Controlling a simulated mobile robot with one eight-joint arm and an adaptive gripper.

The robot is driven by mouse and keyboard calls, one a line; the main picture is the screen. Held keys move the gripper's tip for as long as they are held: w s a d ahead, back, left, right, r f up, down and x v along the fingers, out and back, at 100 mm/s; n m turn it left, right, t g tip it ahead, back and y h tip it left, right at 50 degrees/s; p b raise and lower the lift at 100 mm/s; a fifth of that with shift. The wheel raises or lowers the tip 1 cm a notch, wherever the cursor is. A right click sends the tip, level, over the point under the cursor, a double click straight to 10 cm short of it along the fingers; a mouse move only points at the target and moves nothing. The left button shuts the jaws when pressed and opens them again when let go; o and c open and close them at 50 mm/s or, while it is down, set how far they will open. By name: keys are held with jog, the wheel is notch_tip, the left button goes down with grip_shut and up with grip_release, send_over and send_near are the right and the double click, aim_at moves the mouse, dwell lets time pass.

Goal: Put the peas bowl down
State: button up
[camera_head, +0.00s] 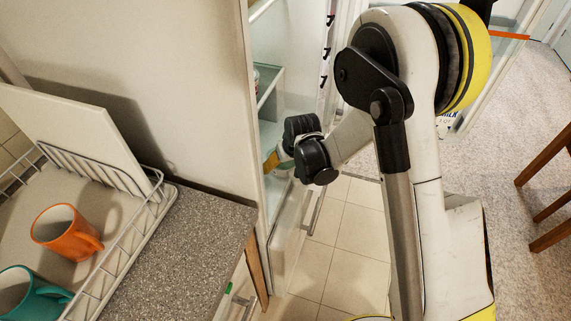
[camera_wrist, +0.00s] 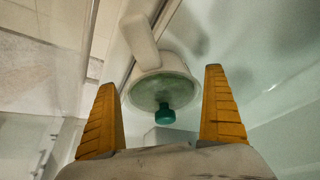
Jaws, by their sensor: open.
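In the wrist view, a pale, rounded vessel with a green face (camera_wrist: 163,88), which looks like the peas bowl, is between and beyond my fingertips. A pale handle-like part extends up and left from it, and a small teal knob-like piece (camera_wrist: 165,114) shows at its near side. My gripper (camera_wrist: 162,80) is open, with one orange finger on each side and visible gaps to the vessel. In the head view, my gripper (camera_head: 271,161) reaches into the open fridge (camera_head: 284,215), mostly hidden by its side and my wrist. The bowl cannot be made out there.
A grey counter (camera_head: 185,255) holds a white dish rack (camera_head: 128,243) with an orange mug (camera_head: 66,232) and a teal mug (camera_head: 30,295). The fridge's side wall (camera_head: 150,80) stands close left of my gripper. A wooden chair (camera_head: 545,185) is at right.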

jog(key=p+v, duration=0.3)
jog(key=v, duration=0.7)
jog(key=shift+s+r+p, duration=0.15)
jog(key=shift+r+p, duration=0.05)
jog(key=shift+p, duration=0.15)
